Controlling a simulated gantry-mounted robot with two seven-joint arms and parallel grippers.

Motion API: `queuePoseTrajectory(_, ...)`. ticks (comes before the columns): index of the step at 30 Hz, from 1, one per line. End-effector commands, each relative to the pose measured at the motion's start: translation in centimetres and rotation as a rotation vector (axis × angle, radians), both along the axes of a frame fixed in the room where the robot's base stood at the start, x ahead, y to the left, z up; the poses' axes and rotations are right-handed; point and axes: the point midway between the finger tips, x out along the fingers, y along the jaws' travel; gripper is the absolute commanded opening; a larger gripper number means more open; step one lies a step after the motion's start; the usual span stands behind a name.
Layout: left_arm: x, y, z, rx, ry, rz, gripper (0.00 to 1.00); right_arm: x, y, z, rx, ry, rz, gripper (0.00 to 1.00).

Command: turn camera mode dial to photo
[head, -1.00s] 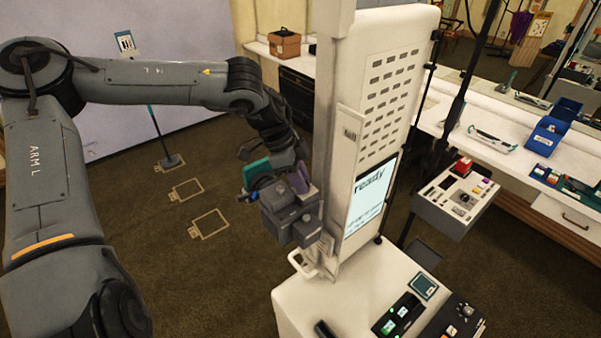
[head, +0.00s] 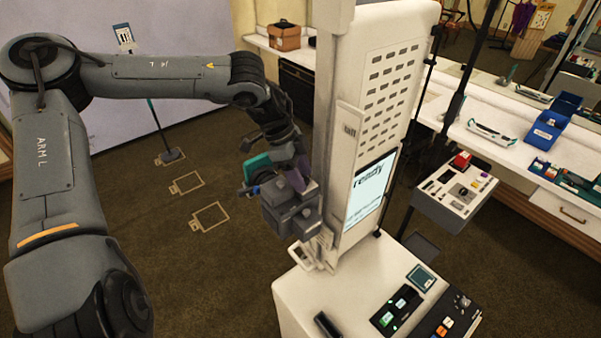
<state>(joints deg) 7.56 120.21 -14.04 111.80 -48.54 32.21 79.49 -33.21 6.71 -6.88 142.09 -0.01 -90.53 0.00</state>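My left arm reaches in from the left, and its dark grey gripper (head: 314,248) is beside the lower part of the white booth column (head: 370,90). The fingertips are small and overlap a pale bracket (head: 303,257); contact and opening are unclear. Teal and purple parts show around the wrist. A dark console (head: 450,318) with small knobs and orange buttons is on the white base, right of the gripper and apart from it. A separate control box (head: 432,203) farther right carries a dark round knob (head: 463,190). No label identifies the camera mode dial. My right gripper is out of view.
The booth screen (head: 370,192) reads "ready". A lit green panel (head: 396,309) is on the white base (head: 300,300). Carpet (head: 130,245) left of the booth is mostly clear.

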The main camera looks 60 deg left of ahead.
Motion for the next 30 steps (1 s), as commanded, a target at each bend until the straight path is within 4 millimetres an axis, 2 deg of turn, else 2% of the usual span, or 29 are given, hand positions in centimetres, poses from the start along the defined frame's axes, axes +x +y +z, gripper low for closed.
queuePoseTrajectory(6,0.0,0.1,0.1,0.001,-0.001,0.0,0.52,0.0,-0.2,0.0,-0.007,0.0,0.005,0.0)
queuePoseTrajectory(11,-0.3,0.3,1.1,0.002,-0.002,0.0,0.52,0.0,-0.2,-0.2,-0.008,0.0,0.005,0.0)
queuePoseTrajectory(24,-2.3,2.2,7.6,0.002,-0.002,0.002,0.52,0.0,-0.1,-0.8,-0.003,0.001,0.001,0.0)
queuePoseTrajectory(30,-2.9,2.7,9.5,0.0,0.0,0.001,0.52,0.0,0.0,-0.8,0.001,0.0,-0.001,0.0)
